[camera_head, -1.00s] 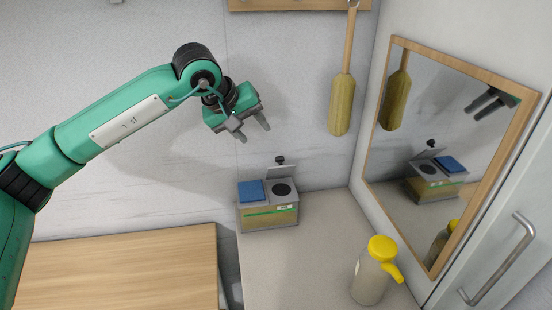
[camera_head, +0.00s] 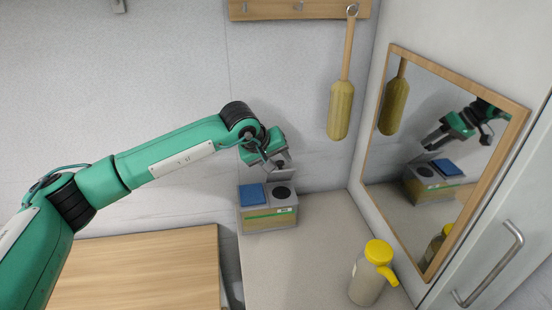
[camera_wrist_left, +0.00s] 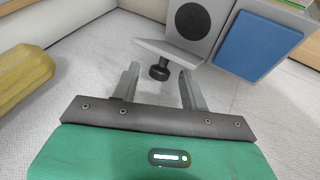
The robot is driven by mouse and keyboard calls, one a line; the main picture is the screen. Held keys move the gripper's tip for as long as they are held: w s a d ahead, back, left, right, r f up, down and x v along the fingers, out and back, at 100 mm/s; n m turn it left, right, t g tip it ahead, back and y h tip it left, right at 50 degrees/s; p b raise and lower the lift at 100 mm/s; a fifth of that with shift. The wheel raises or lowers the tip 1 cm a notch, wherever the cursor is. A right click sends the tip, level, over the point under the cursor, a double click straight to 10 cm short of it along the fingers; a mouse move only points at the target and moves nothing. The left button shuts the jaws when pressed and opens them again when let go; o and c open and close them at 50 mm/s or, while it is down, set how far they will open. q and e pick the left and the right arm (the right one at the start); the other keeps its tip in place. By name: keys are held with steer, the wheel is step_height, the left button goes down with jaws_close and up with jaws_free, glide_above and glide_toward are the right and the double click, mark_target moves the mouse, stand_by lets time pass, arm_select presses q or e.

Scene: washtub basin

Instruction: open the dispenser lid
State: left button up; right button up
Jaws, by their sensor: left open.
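The dispenser (camera_head: 258,224) is a grey box with a green stripe, standing on the counter against the back wall. Its top has a blue pad (camera_head: 251,195) on the left and a dark round opening (camera_head: 282,193) on the right. Its lid stands raised behind the opening, largely covered by my gripper in the head view. The wrist view shows the lid plate (camera_wrist_left: 172,52) with its black knob (camera_wrist_left: 160,70). My left gripper (camera_head: 275,165) is open, just above and behind the dispenser. In the wrist view its fingertips lie on either side of the knob; contact is not clear.
A bottle with a yellow top (camera_head: 369,277) stands at the counter's front right. A wood-framed mirror (camera_head: 520,120) hangs at the right, reflecting the dispenser and gripper. A yellow-green brush (camera_head: 341,110) hangs on the back wall. A wooden board (camera_head: 140,265) lies left.

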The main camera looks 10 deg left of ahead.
arm_select(q)
steer(key=shift+c, duration=0.9)
jaws_close()
steer(key=shift+w+a+r+n+g+h, duration=0.1)
steer(key=shift+w+a+n+g+h, duration=0.1)
steer(key=shift+w+g, duration=0.45)
steer(key=shift+w+a+r+n+g+h, duration=0.1)
steer(key=shift+w+a+n+g+h, duration=0.1)
steer(key=shift+w+g, duration=0.4)
